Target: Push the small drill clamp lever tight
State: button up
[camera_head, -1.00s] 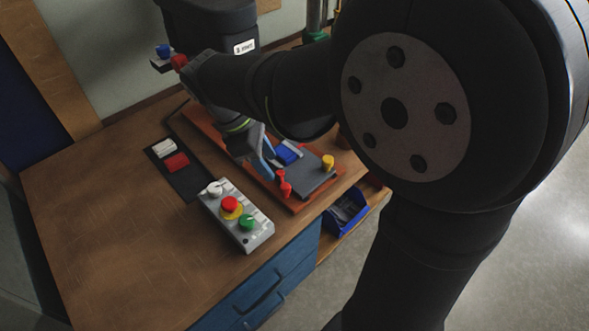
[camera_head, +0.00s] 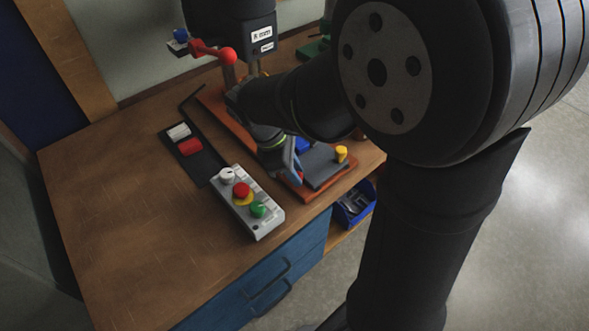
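The small drill stands at the back, with a dark head (camera_head: 232,22) and a red handle (camera_head: 212,52) at its left side. Its orange-brown base (camera_head: 226,118) runs toward the front right. On the base are a grey plate (camera_head: 325,168), a blue block (camera_head: 304,146) and a yellow knob (camera_head: 341,153). My gripper (camera_head: 291,167) is low over the base, left of the grey plate. A little red shows beside its fingertips, perhaps part of a clamp lever, mostly hidden. I cannot tell whether they touch. The finger gap is not visible.
A control box (camera_head: 248,204) with red and green buttons stands just left of my gripper. A dark strip with red and white switches (camera_head: 188,147) lies behind it. A blue bin (camera_head: 354,203) is at the right. The left tabletop (camera_head: 110,200) is clear.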

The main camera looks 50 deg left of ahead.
grip_shut()
jog(key=w+n, duration=0.1)
jog(key=d+n+y, duration=0.1)
jog(key=n, duration=0.1)
jog(key=shift+w+t, duration=0.3)
jog(key=shift+w, duration=0.05)
jog(key=shift+w+d+n+t+y, duration=0.15)
jog(key=shift+w+n+y, duration=0.2)
jog(key=shift+n, duration=0.5)
jog(key=shift+w+a+n+t+y, duration=0.1)
jog(key=shift+w+n+y, duration=0.15)
jog(key=shift+w+n, duration=0.4)
jog(key=shift+w+d+n+t+y, duration=0.15)
jog(key=shift+w+n+y, duration=0.15)
jog(key=shift+n, duration=0.7)
jog(key=shift+a, duration=0.1)
jog(key=o, duration=0.8)
grip_release()
